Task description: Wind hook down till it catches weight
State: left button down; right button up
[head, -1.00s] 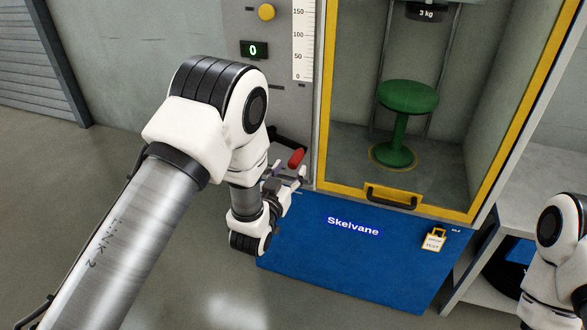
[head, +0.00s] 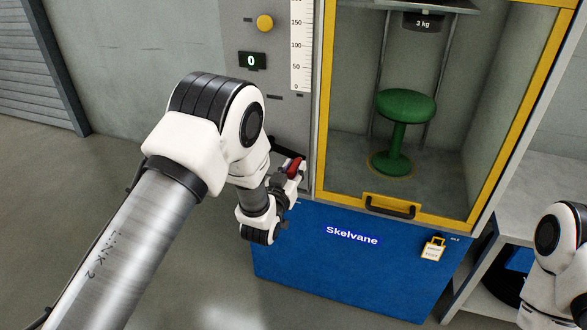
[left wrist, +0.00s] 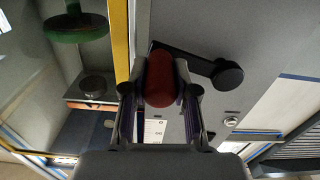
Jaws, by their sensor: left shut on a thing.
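My left gripper (head: 294,169) is shut on the red crank handle (head: 295,164) at the front of the machine. In the left wrist view the red handle (left wrist: 160,84) sits between the two fingers, and the black crank arm (left wrist: 196,62) runs right from it to a round hub. The dark weight (head: 423,23), marked 3 kg, is at the top of the head view, inside the yellow-framed case above the stool. The hook cannot be made out. My right arm shows at the right edge, its gripper out of frame.
A green stool (head: 405,106) stands on the case floor. The display (head: 252,61) reads 0, below a yellow knob (head: 265,23) and beside a white scale (head: 301,45). A black-handled yellow door frame (head: 332,100) stands close right of my left gripper. A grey shelf unit (head: 540,190) is at right.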

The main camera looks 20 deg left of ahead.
pick_arm(q)
notch_tip(320, 180, up, 2)
jog(key=shift+d+r+n+p, duration=0.15)
jog(key=shift+n+p, duration=0.1)
jog(key=shift+n, duration=0.25)
jog(key=shift+a+r+n+p, duration=0.1)
jog(key=shift+n+p, duration=0.1)
jog(key=shift+n, duration=0.3)
jog(key=shift+w, duration=0.1)
pick_arm(e)
jog(key=shift+r, duration=0.75)
pick_arm(q)
jog(key=c, duration=0.9)
grip_release()
jog(key=shift+d, duration=0.1)
jog(key=shift+s+f, duration=0.1)
jog(key=shift+s, duration=0.1)
jog(key=s, duration=1.1)
jog(key=shift+s+a, duration=0.2)
jog(key=shift+s, duration=0.2)
